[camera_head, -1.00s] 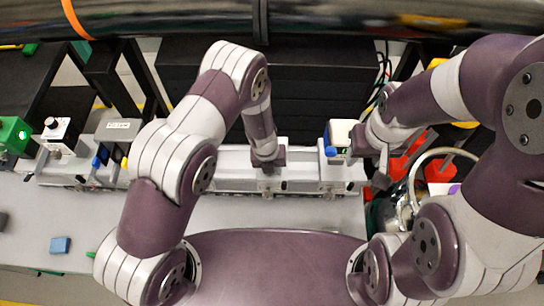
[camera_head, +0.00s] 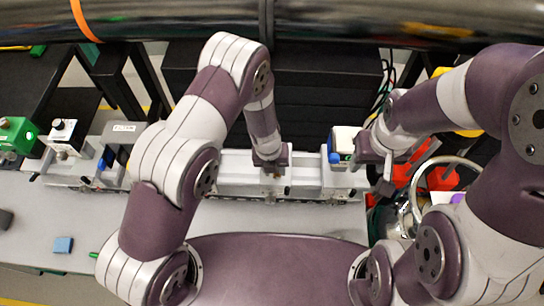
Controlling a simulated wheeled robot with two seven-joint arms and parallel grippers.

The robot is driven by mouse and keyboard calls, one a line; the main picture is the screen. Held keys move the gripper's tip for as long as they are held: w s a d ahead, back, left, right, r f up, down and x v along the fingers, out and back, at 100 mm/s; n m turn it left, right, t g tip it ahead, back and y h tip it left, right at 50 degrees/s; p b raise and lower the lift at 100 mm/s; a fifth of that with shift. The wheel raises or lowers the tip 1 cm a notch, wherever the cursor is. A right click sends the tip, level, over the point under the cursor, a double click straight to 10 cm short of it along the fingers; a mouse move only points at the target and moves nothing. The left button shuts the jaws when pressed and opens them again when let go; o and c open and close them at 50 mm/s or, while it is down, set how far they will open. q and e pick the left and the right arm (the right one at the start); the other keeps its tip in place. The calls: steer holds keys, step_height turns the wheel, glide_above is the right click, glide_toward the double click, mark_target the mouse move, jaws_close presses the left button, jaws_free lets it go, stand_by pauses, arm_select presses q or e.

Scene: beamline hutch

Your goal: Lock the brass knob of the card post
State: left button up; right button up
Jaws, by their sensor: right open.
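A pale rail (camera_head: 225,166) runs across the bench. A white block with a blue knob (camera_head: 335,157) stands at its right end. My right gripper (camera_head: 374,172) is open just to the right of this block, with nothing seen between its fingers. My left gripper (camera_head: 270,161) points down over the middle of the rail. A small brass-coloured spot (camera_head: 276,176) shows at its tips, but I cannot tell whether it is the brass knob or whether the fingers grip it. I cannot make out a card; the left gripper covers part of the rail there.
A blue block (camera_head: 63,245) lies on the bench. A large pipe (camera_head: 180,20) crosses above. Red parts (camera_head: 440,178) clutter the right side.

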arm_select(q)
step_height(320, 180, up, 9)
steer(key=a, duration=0.1)
steer(key=shift+a+f, duration=0.1)
